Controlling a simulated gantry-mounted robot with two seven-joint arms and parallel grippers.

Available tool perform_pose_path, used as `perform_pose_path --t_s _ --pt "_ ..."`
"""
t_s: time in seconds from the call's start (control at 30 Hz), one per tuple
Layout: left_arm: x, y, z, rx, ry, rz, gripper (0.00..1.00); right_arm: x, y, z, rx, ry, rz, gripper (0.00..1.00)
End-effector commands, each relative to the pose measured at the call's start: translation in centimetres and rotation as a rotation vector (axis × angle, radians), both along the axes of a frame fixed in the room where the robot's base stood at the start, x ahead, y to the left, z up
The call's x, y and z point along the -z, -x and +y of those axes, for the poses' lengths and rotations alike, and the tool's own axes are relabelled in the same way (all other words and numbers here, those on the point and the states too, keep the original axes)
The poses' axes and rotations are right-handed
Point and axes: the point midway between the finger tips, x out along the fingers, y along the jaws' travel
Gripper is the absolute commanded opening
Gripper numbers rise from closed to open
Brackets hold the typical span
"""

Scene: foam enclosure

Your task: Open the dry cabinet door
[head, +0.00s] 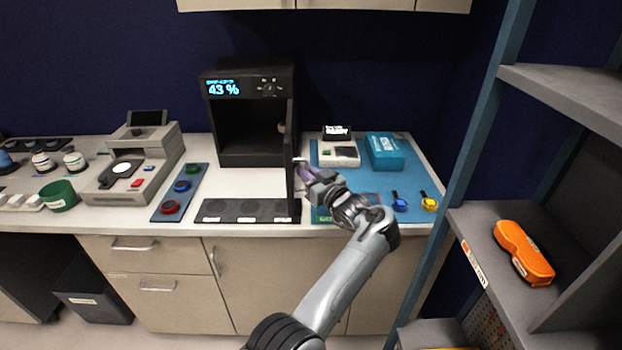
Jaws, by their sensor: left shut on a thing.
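The dry cabinet (252,158) is a black box at the back of the counter, with a lit display reading 43 %. Its dark door (291,195) stands open, swung out toward me from the cabinet's right side and seen nearly edge-on. The dark interior shows, with a small thing inside that is too dim to name. My left gripper (302,168) is on the right side of the door, at its face, shut on what looks like the door handle. The handle itself is mostly hidden by the fingers. My right gripper is not in view.
A dark mat with round marks (240,211) lies in front of the cabinet. A grey instrument (134,165) and a tray of coloured discs (181,188) are left. A blue mat (400,180) holds a blue box (384,151) on the right. A shelf rack (480,110) stands at the far right.

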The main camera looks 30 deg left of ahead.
Motion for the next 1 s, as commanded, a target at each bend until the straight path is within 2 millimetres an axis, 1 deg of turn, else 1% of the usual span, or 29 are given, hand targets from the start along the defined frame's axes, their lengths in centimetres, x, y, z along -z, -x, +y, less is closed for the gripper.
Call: perform_pose_path --t_s 0.03,0.23,0.27,0.33,0.37,0.77,0.87,1.0 --pt "0.9 0.1 0.5 -0.002 0.009 0.014 0.0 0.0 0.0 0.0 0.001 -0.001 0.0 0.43" --pt "1.0 0.1 0.5 -0.002 0.009 0.015 0.0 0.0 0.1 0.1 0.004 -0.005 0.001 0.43" --pt "1.0 0.1 0.5 -0.002 0.008 0.015 0.18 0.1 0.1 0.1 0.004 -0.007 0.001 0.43" --pt "0.9 0.1 0.5 -0.002 0.008 0.014 0.29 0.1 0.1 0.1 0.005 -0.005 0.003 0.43" --pt "0.9 0.1 0.5 -0.002 0.007 0.013 0.3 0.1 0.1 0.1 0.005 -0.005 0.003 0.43" --pt "0.4 0.1 0.1 0.0 0.003 0.006 0.3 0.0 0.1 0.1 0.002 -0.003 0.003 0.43" --pt "0.3 0.2 -0.5 0.001 0.003 0.006 0.3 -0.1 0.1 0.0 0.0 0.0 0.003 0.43" --pt "0.3 0.8 -2.1 0.003 0.005 0.005 0.3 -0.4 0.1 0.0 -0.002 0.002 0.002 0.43"
